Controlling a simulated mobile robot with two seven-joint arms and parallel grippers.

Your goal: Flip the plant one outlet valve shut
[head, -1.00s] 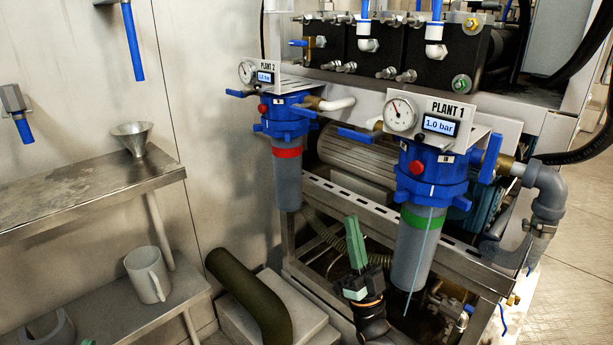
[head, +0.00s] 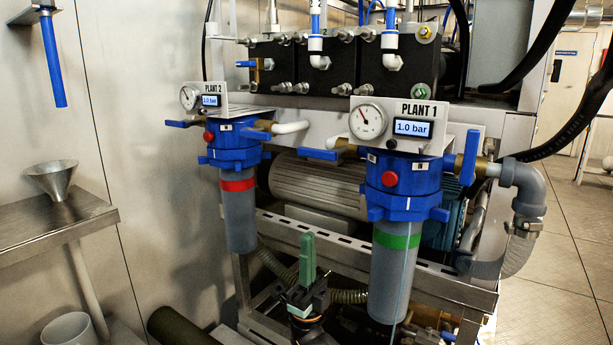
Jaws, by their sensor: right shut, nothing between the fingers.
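The Plant 1 filter (head: 403,186) has a blue head, a red button, a green band and a grey bowl; its panel (head: 418,108) reads 1.0 bar. A blue lever (head: 318,154) on its left side lies about level, pointing left. A second blue lever (head: 469,158) on its right side stands upright by a brass fitting and grey elbow pipe. The small labels on the head are too small to read surely, so I cannot tell which is the outlet. My right gripper (head: 307,250), with green fingers, is shut and empty, pointing up, left of the bowl and below the left lever. My left gripper is out of view.
The Plant 2 filter (head: 236,190) with a red band hangs to the left, with its own blue lever (head: 184,124). A steel frame rail (head: 340,246) runs behind my gripper. A shelf with a funnel (head: 52,180) stands at far left. Open floor lies at right.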

